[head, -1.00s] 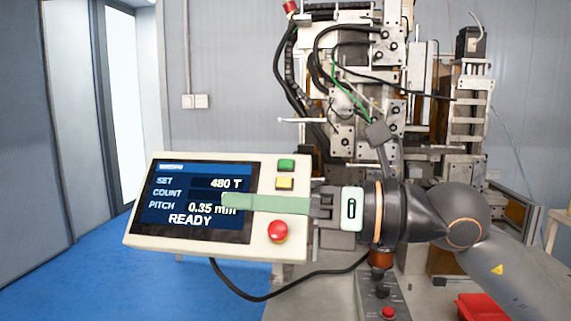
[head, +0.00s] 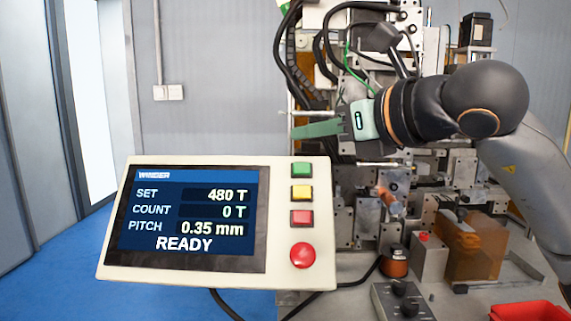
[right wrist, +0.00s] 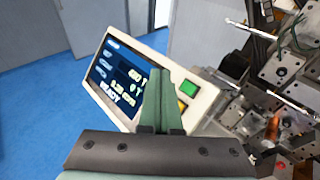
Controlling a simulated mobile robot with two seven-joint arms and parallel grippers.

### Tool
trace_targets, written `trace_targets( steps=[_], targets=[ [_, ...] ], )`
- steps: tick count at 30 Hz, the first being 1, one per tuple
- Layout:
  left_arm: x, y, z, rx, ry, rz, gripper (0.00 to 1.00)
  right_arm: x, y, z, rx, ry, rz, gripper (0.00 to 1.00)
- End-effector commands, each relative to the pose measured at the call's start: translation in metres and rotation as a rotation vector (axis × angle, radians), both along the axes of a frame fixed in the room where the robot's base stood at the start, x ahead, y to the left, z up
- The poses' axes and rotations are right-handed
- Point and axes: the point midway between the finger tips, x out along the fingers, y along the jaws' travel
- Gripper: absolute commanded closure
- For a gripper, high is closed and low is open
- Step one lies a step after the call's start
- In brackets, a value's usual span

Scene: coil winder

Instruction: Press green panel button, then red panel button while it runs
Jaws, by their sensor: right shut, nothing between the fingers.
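The control panel (head: 285,270) is a cream box tilted toward me, with a dark screen (head: 190,215) reading SET 480 T, COUNT 0 T, PITCH 0.35 mm, READY. On its right side are a green button (head: 301,170), a yellow button (head: 301,192), a red square button (head: 301,217) and a large round red knob (head: 302,255). My right gripper (head: 297,132) has green fingers, shut and empty, and is above the green button in the head view. In the right wrist view its fingers (right wrist: 160,75) overlap the panel, with the green button (right wrist: 190,87) showing to their right. My left gripper is not in view.
The coil winding machine (head: 350,215) stands behind and right of the panel. A small black control box (head: 403,303) and a red tray (head: 530,311) are at the lower right. A black cable runs below the panel. Blue floor is open at left.

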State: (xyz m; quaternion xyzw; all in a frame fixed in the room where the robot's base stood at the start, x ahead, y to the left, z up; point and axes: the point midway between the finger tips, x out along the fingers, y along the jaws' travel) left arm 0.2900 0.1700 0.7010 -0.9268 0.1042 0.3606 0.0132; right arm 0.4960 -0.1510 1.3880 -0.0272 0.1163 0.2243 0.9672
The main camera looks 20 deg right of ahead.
Motion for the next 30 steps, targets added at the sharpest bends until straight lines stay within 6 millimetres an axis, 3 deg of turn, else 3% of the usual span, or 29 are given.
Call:
trace_targets(
  steps=[14, 30],
  targets=[
    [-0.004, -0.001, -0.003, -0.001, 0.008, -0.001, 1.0, 0.003, -0.001, -0.004, 0.0, 0.001, 0.001, 1.0],
    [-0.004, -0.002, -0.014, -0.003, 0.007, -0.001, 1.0, 0.052, -0.015, -0.05, 0.003, 0.002, 0.001, 1.0]
  ],
)
